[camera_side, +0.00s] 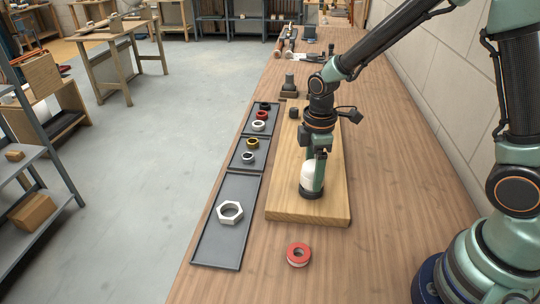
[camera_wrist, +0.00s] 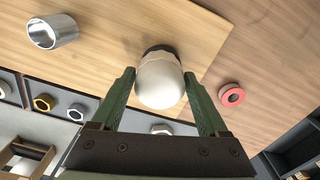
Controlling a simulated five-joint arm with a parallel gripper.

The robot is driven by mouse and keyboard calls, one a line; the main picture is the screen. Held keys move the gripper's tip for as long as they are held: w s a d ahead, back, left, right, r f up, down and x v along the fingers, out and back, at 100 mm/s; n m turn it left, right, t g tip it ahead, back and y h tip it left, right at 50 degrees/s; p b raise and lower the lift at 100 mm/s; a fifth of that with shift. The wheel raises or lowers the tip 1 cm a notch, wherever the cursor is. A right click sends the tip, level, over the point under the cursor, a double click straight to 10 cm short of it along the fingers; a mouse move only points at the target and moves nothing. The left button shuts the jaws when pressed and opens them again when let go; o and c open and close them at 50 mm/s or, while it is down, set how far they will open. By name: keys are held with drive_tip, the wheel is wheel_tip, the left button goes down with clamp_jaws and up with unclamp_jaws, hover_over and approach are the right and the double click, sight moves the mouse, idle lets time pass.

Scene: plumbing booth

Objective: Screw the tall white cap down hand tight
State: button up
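The tall white cap (camera_side: 307,175) has a rounded end and sits upright over a dark collar (camera_side: 311,193) at the near part of the wooden board (camera_side: 295,215). My gripper (camera_side: 315,178) comes down on it from above, one finger covering part of its right side. In the wrist view the cap (camera_wrist: 160,82) lies between the two green fingers of my gripper (camera_wrist: 160,73). Both fingertips appear to touch its sides, with no clear gap. The dark collar (camera_wrist: 160,49) shows just past the cap. The thread under the cap is hidden.
A red tape roll (camera_side: 299,255) lies on the bench nearby. Grey trays (camera_side: 205,248) left of the board hold a white hex nut (camera_side: 230,212) and several smaller rings. Dark fittings (camera_side: 289,88) stand farther back. A shiny metal cylinder (camera_wrist: 53,32) shows in the wrist view.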

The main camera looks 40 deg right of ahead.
sight(314, 164)
drive_tip(key=c, duration=0.8)
drive_tip(key=m, duration=0.4)
drive_tip(key=shift+f+m, duration=0.1)
drive_tip(key=shift+m, duration=0.2)
drive_tip(key=m, duration=0.4)
drive_tip(key=shift+m, duration=0.4)
drive_tip(key=m, duration=0.4)
drive_tip(key=shift+f+m, duration=0.15)
drive_tip(key=shift+m, duration=0.25)
drive_tip(key=m, duration=0.3)
drive_tip(key=shift+m, duration=0.4)
drive_tip(key=o, duration=1.3)
drive_tip(key=shift+o, duration=0.2)
drive_tip(key=shift+r, duration=2.5)
